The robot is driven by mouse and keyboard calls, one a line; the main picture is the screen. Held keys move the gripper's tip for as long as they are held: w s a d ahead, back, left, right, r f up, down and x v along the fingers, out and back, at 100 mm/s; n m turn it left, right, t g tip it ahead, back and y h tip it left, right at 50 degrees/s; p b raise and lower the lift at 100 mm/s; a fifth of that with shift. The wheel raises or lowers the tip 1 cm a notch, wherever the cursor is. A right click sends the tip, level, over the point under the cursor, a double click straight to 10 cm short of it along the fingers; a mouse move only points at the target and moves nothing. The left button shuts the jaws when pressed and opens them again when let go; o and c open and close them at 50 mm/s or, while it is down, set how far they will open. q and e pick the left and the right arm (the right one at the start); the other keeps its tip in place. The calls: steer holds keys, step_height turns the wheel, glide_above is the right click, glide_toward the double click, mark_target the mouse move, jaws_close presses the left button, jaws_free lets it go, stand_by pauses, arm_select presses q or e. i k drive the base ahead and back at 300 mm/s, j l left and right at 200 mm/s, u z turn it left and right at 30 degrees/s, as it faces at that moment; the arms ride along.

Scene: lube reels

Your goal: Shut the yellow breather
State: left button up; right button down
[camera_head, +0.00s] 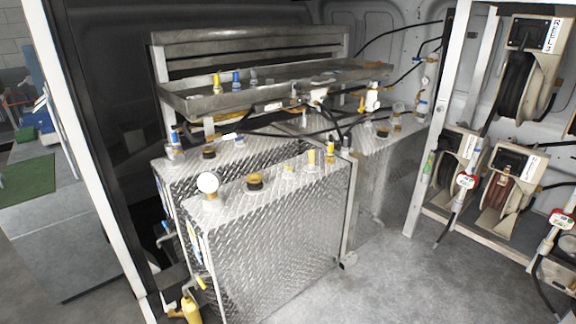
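A diamond-plate metal tank (275,240) stands in the middle. On its top, toward the right end, stands a small upright yellow fitting (311,156). A lower yellow cap (289,169) sits left of it, and a yellow fitting with a darker top (330,154) stands to its right. I cannot tell for sure which of these is the yellow breather, nor whether it is open or shut. Neither of my grippers shows in the head view.
A round white part (207,183) and a black-and-yellow cap (254,182) also sit on the tank. A metal shelf (270,90) and dark hoses are behind it. Hose reels (508,185) hang on a frame at right. The grey floor (385,285) is clear in front right.

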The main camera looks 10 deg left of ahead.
mark_target(288, 170)
steer(key=i+l+u, duration=0.3)
steer(key=i+l, duration=0.4)
steer(key=i, duration=0.25)
steer(key=i+l+u, duration=0.25)
steer(key=i+l, duration=0.6)
